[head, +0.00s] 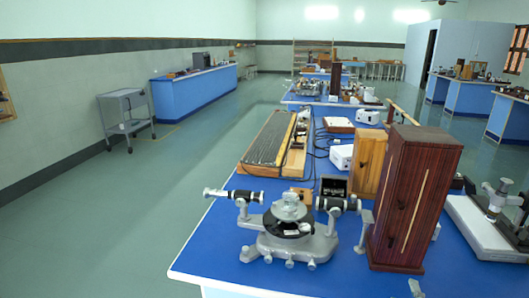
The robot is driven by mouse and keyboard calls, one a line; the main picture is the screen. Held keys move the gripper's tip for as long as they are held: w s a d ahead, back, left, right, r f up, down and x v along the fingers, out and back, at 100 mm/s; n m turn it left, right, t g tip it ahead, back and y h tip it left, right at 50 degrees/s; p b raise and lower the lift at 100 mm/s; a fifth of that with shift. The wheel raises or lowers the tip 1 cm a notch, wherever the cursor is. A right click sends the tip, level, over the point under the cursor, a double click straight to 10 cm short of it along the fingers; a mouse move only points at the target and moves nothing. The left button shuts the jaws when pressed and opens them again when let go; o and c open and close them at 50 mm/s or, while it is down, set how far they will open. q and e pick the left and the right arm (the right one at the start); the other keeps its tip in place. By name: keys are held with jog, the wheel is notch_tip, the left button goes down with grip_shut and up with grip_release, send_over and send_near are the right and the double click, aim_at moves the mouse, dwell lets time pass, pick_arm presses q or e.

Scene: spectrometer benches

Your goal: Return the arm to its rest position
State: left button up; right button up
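Neither of my grippers and neither of my arms shows in the head view. A grey spectrometer (290,232) stands upright on the blue bench (222,248) near its front left corner. Its two black-and-silver tubes point left and right. A tall dark red wooden box (414,200) stands right of it, with a lighter wooden box (367,163) behind.
A white-based instrument (487,228) sits at the right edge. A long wooden apparatus (270,140), a white box (341,157) and cables lie farther back. A grey cart (127,114) stands by the left wall. The floor (110,220) left of the bench is clear.

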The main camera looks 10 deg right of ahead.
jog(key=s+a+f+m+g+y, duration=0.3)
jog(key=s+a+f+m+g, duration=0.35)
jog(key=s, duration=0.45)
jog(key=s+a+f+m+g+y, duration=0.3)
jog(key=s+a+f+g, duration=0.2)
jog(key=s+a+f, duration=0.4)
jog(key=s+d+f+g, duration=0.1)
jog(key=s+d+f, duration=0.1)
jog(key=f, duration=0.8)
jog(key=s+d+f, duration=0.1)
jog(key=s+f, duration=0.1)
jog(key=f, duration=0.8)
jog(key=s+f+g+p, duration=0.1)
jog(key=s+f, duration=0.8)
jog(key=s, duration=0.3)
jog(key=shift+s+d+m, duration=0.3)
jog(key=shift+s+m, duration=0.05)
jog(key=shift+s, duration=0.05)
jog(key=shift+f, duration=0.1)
